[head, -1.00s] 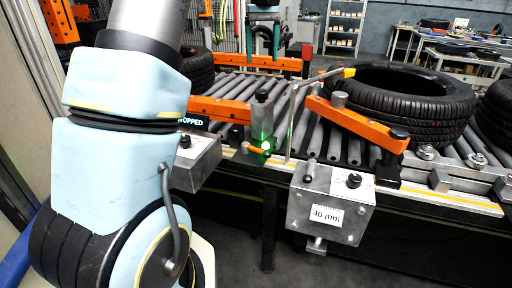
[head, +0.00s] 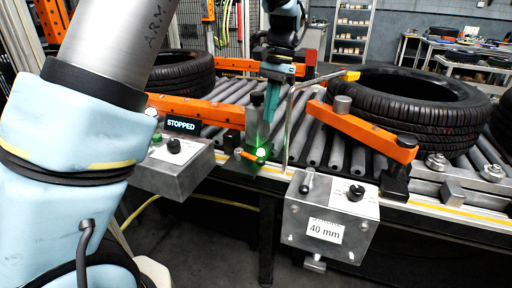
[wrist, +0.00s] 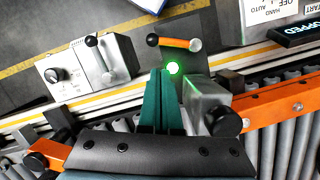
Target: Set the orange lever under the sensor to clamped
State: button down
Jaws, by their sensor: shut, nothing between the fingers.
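The orange lever (head: 247,155) sits low beside a glowing green light (head: 262,153) at the foot of the grey sensor post (head: 257,118). In the wrist view the lever (wrist: 176,43) lies crosswise, with a black knob at its left end and a pale round end at its right. In the head view my gripper (head: 270,135) hangs beside the post; contact cannot be told.
A grey box marked 40 mm (head: 325,225) with a small lever stands right of the sensor. A control box (head: 172,165) with a STOPPED display (head: 182,125) is left. An orange bar (head: 365,130) and a tyre (head: 410,105) are on the roller conveyor, with a thin bent rod (head: 290,120) close by.

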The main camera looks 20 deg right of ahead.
aim_at(257, 158)
jog(key=p+x, duration=0.2)
jog(key=x, duration=0.8)
jog(key=shift+s, duration=0.1)
dwell(0.5)
jog(key=a+m, duration=0.1)
jog(key=s+m, duration=0.1)
jog(key=m, duration=0.1)
jog(key=shift+a+t, duration=0.35)
jog(key=shift+t, duration=0.05)
jog(key=a+m, duration=0.1)
jog(key=m, duration=0.1)
jog(key=s+a+m, duration=0.1)
jog(key=shift+m+t, duration=0.4)
jog(key=shift+w+a+m+t+p, duration=0.1)
jog(key=shift+a+m+t+p, duration=0.25)
jog(key=shift+a+m, duration=0.6)
jog(key=shift+w+a+m+t+p, duration=0.1)
jog(key=shift+a+m+p, duration=0.4)
jog(key=shift+m, duration=0.9)
jog(key=shift+w+a+m+t+p, duration=0.1)
jog(key=shift+a+m+t+p, duration=0.2)
jog(key=shift+a+m, duration=0.65)
jog(key=shift+d+m+h, duration=0.1)
jog(key=shift+m+h, duration=0.2)
